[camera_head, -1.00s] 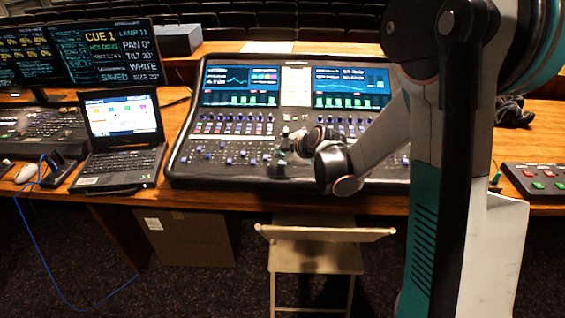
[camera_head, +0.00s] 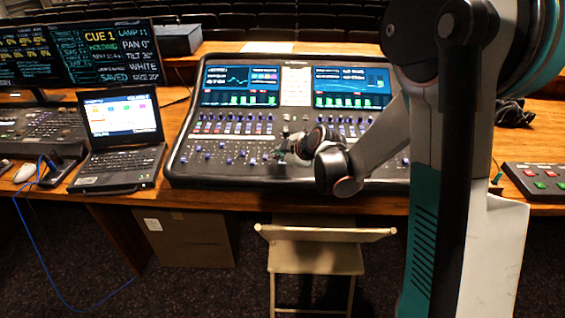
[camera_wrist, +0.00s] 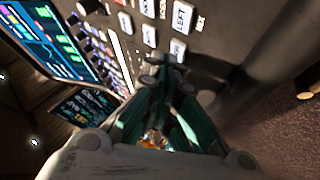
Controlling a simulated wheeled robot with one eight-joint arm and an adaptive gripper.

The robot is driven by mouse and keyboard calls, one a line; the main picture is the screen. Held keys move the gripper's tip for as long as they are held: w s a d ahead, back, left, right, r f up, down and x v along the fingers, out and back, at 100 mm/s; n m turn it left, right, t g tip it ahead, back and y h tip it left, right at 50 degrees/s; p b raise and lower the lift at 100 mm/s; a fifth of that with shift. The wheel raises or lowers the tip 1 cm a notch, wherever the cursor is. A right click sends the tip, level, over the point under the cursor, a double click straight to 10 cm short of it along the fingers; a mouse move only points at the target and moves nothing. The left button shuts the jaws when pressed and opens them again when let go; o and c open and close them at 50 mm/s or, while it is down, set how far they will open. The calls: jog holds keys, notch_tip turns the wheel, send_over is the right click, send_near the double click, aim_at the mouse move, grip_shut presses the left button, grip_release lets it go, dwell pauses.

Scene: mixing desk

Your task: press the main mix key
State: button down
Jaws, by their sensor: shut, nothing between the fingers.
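The mixing desk (camera_head: 225,170) stands on the wooden table, with two screens and rows of knobs. My gripper (camera_head: 281,155) is over the middle of its lower panel. In the wrist view my gripper (camera_wrist: 165,68) is shut and empty, its fingertips close to a group of pale keys. One key (camera_wrist: 182,17) seems to read LEFT, and small print beside it looks like MIX. Another key (camera_wrist: 177,47) lies right by the fingertips. I cannot tell which key is the main mix key, or whether the fingertips touch the panel.
A laptop (camera_head: 120,140) stands left of the desk, with a lighting console (camera_head: 40,128) beyond it. A box with red and green buttons (camera_head: 537,181) is at the right. A folding chair (camera_head: 315,258) stands in front of the table.

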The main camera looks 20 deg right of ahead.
jog(key=shift+f+b, duration=0.35)
dwell(0.4)
jog(key=shift+r, duration=0.1)
jog(key=shift+r+p, duration=0.5)
jog(key=shift+r, duration=0.2)
jog(key=r+p, duration=0.2)
jog(key=r, duration=0.1)
jog(key=r+p, duration=0.1)
jog(key=r, duration=0.1)
jog(key=shift+s+a, duration=0.1)
jog(key=shift+s, duration=0.2)
dwell(0.7)
